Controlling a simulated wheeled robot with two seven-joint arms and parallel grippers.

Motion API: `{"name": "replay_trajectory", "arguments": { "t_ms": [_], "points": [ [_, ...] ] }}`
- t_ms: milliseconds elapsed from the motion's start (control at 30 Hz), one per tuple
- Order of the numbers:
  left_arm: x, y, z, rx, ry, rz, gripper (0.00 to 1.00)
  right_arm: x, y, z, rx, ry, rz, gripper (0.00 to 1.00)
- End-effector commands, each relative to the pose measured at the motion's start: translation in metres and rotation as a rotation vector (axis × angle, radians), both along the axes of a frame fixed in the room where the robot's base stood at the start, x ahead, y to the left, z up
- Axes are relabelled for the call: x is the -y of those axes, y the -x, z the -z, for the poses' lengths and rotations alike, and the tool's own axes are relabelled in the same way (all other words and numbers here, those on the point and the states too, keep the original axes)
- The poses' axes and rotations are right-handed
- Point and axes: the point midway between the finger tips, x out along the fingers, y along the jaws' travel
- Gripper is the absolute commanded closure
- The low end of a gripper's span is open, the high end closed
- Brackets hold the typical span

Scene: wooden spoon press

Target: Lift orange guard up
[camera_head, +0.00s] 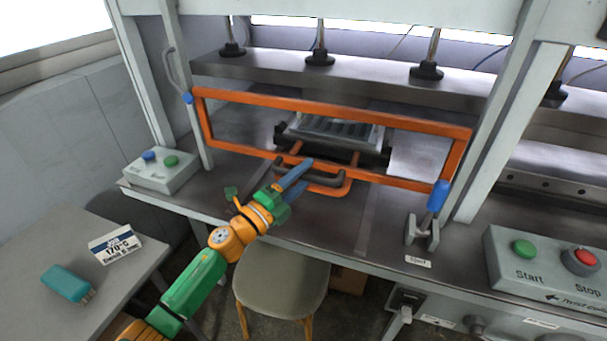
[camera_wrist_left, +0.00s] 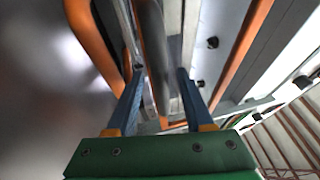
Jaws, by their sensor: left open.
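The orange guard (camera_head: 330,107) is a rectangular frame across the front of the press, below the upper plate. A dark handle bar (camera_head: 325,181) with an orange bracket sits at its lower edge. My left gripper (camera_head: 305,175) is at the left part of this handle, its blue fingers open. In the left wrist view, a dark cylindrical bar (camera_wrist_left: 153,50) runs between the two spread fingers, seemingly the handle. Contact with it cannot be told. The fingers hide part of the handle in the head view. My right gripper is not in view.
A tray-like mould (camera_head: 335,130) lies behind the guard. A blue-handled clamp (camera_head: 437,197) stands right of it. Button boxes stand at the left (camera_head: 162,170) and right (camera_head: 545,265). A stool (camera_head: 280,275) is below. A teal object (camera_head: 66,284) lies on the side table.

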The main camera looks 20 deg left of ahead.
Motion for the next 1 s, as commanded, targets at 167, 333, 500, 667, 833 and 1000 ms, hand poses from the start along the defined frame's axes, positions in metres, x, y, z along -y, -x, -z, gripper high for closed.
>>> {"name": "replay_trajectory", "arguments": {
  "t_ms": [167, 333, 500, 667, 833, 1000],
  "points": [
    [-0.0001, 0.0002, 0.0002, 0.0, 0.0, 0.0, 0.61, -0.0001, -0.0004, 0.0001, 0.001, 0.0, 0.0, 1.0],
    [-0.0001, 0.0004, 0.0003, 0.0, 0.0, 0.0, 1.0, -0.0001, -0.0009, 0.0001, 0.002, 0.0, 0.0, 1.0],
    [-0.0002, 0.0004, 0.0003, 0.0, 0.0, 0.0, 1.0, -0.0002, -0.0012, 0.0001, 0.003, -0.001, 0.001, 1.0],
    [-0.0002, 0.0005, 0.0003, 0.0, 0.0, 0.0, 1.0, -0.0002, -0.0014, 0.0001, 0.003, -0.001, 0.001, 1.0],
    [-0.0002, 0.0005, 0.0003, 0.0, 0.0, 0.0, 1.0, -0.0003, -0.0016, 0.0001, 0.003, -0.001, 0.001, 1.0],
    [-0.0002, 0.0005, 0.0004, 0.0, 0.0, 0.0, 1.0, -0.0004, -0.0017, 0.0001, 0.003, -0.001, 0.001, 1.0]
  ]
}}
